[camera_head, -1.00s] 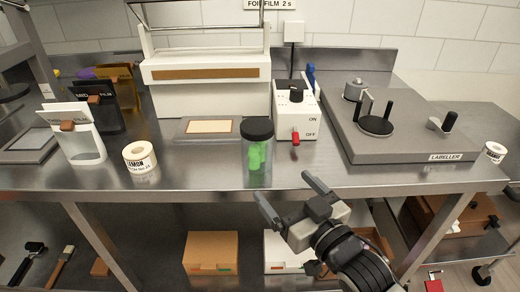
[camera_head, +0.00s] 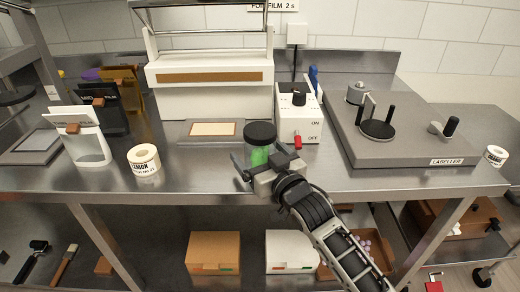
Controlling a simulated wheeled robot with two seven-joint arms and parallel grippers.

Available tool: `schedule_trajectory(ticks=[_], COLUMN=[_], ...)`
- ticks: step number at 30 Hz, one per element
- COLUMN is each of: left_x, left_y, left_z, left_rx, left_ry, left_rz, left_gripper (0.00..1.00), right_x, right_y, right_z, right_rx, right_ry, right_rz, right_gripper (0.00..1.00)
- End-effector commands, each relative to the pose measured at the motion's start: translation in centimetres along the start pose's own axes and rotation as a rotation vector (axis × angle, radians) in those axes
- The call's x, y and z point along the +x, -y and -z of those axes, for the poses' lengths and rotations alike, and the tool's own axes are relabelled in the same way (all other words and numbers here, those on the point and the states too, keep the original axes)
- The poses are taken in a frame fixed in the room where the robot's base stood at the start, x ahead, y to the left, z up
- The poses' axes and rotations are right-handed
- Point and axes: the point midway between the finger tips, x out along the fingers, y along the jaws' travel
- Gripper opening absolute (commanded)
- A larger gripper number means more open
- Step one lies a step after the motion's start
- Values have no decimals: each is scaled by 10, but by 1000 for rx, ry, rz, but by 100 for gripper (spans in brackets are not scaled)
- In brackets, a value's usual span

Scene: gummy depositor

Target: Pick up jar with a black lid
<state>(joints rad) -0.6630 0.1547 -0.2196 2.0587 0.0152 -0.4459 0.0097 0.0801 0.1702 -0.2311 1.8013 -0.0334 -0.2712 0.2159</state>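The jar with a black lid (camera_head: 260,132) stands upright on the steel table, in front of the white control box. Green contents (camera_head: 259,156) show through its clear wall. My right gripper (camera_head: 262,162) is at the jar's front, with its fingers apart, one to the left of the jar and one to the right. Its body hides the lower part of the jar. I cannot tell whether the fingers touch the jar. My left gripper is not in view.
The white control box (camera_head: 298,115) with a red switch stands close behind and right of the jar. The labeller (camera_head: 400,145) is further right. A lemon label roll (camera_head: 144,160) and film pouches (camera_head: 86,145) stand left. The table (camera_head: 205,178) is clear between roll and jar.

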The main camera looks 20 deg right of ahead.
Motion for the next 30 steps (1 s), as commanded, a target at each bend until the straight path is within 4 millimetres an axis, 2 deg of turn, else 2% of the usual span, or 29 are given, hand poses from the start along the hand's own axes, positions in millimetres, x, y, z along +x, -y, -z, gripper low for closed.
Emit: schedule_trajectory(ticks=[6, 11, 12, 23, 30], left_x=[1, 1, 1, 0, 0], left_y=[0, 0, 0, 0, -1], left_z=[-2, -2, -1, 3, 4], left_rx=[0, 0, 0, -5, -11], left_ry=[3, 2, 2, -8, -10], left_rz=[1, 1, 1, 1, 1], left_gripper=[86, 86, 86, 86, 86], right_x=[1, 0, 0, 0, 1], right_y=[0, 0, 0, 0, 0], right_z=[-1, -1, -1, 3, 24], right_rx=[0, 0, 0, 0, -1], right_ry=[1, 1, 1, -1, -4], right_rz=[0, 0, 0, 0, 1], right_gripper=[91, 46, 41, 41, 41])
